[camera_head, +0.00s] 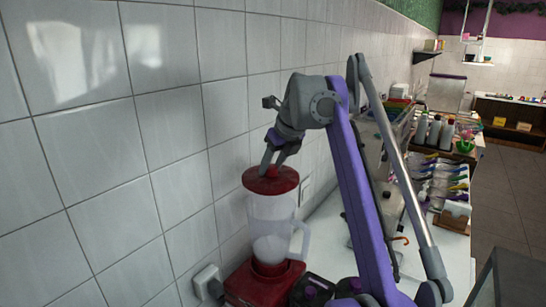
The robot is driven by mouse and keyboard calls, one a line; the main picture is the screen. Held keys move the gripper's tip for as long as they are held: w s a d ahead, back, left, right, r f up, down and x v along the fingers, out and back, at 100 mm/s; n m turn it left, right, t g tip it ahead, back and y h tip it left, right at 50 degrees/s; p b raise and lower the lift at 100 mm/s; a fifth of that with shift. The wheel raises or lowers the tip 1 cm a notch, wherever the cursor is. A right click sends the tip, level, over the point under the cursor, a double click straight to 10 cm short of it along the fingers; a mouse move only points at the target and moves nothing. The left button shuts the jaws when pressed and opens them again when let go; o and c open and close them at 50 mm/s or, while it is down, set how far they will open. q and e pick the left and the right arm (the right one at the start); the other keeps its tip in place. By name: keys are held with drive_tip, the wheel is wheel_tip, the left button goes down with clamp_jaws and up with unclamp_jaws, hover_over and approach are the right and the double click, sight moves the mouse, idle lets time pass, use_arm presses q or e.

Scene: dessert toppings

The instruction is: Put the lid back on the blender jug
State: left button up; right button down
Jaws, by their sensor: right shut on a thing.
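The blender jug (270,237) is a clear jug with a handle on its right side. It stands upright on a red blender base (262,285). The red lid (270,181) is at the top of the jug, and from this view I cannot tell whether it is fully seated or just above the rim. My right gripper (273,168) comes down from above and is shut on the lid by its small red knob. My left gripper is not in view.
A tiled wall stands close behind and left of the blender, with a socket (207,282) low on it. The white counter (325,236) runs away to the right. Several bottles (434,131) and a rack of scoops (441,182) stand farther along.

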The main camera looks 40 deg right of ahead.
sight(274, 176)
drive_tip(key=shift+w, duration=0.1)
drive_tip(key=shift+s+a+f, duration=0.15)
drive_tip(key=shift+s+f, duration=0.05)
drive_tip(key=shift+f, duration=0.4)
wheel_tip(274, 176, down, 4)
drive_tip(key=shift+r+b, duration=0.25)
drive_tip(key=shift+b, duration=0.75)
drive_tip(key=shift+s+f, duration=0.2)
drive_tip(key=shift+f, duration=0.3)
drive_tip(key=shift+w+f+b, duration=0.2)
drive_tip(key=shift+f+b, duration=0.05)
drive_tip(key=shift+b, duration=0.05)
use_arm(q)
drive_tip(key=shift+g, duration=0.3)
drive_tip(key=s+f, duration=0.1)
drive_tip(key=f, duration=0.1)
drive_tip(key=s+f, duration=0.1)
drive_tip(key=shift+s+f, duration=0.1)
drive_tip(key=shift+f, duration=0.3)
use_arm(e)
drive_tip(key=shift+w, duration=0.1)
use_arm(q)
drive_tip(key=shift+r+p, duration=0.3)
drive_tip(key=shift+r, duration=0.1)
use_arm(e)
drive_tip(key=shift+r, duration=0.1)
drive_tip(key=shift+f, duration=0.2)
